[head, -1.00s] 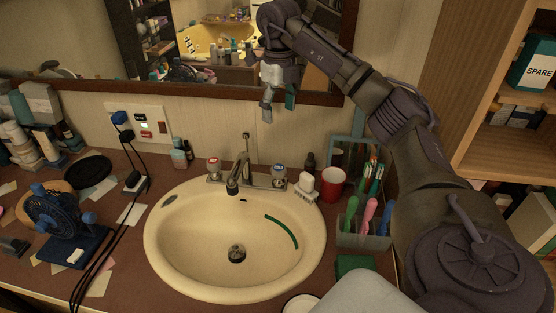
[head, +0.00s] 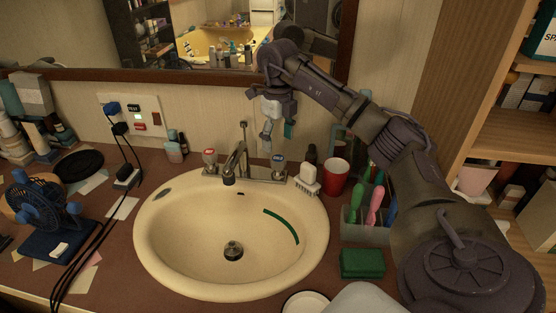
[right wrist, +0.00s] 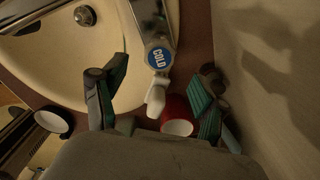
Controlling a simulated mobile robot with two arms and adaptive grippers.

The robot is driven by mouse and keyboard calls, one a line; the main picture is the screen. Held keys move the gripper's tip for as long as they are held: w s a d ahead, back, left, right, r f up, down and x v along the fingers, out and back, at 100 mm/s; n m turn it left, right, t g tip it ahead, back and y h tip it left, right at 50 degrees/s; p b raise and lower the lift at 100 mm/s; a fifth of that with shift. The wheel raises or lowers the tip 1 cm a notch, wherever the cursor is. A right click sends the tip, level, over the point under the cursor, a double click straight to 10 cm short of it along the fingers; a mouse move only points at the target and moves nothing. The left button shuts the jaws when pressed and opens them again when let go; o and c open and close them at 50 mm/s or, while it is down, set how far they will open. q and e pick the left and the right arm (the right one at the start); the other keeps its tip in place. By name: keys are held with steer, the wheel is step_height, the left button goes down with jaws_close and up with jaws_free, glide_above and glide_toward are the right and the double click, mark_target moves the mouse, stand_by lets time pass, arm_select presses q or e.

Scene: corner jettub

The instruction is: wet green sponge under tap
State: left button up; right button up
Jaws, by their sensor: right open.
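The green sponge (head: 362,263) lies flat on the brown counter to the right of the sink, in front of the toothbrush holder. The chrome tap (head: 236,162) stands at the back of the cream sink (head: 160,262), its spout over the basin; no water shows. My right gripper (head: 278,134) points down, open and empty, above the cold knob (head: 278,162), well away from the sponge. In the right wrist view the cold knob (right wrist: 158,57) shows between the spread fingers (right wrist: 156,98). The sponge is not clear in that view. My left gripper is out of view.
A white brush (head: 308,181), a red cup (head: 335,176) and a toothbrush holder (head: 365,226) stand right of the tap. A fan (head: 38,215) and cables (head: 103,225) are at the left. The wall and mirror (head: 200,40) are close behind the gripper.

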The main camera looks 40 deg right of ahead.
mark_target(278, 158)
step_height(278, 158, down, 6)
steer(key=shift+f, duration=0.25)
steer(key=c, duration=1.1)
steer(key=shift+c, duration=0.2)
steer(key=shift+r+n, duration=0.1)
steer(key=shift+n, duration=0.2)
steer(key=shift+n+p, duration=0.75)
steer(key=shift+n, duration=0.05)
steer(key=shift+n+p, duration=0.55)
steer(key=shift+n, duration=1.35)
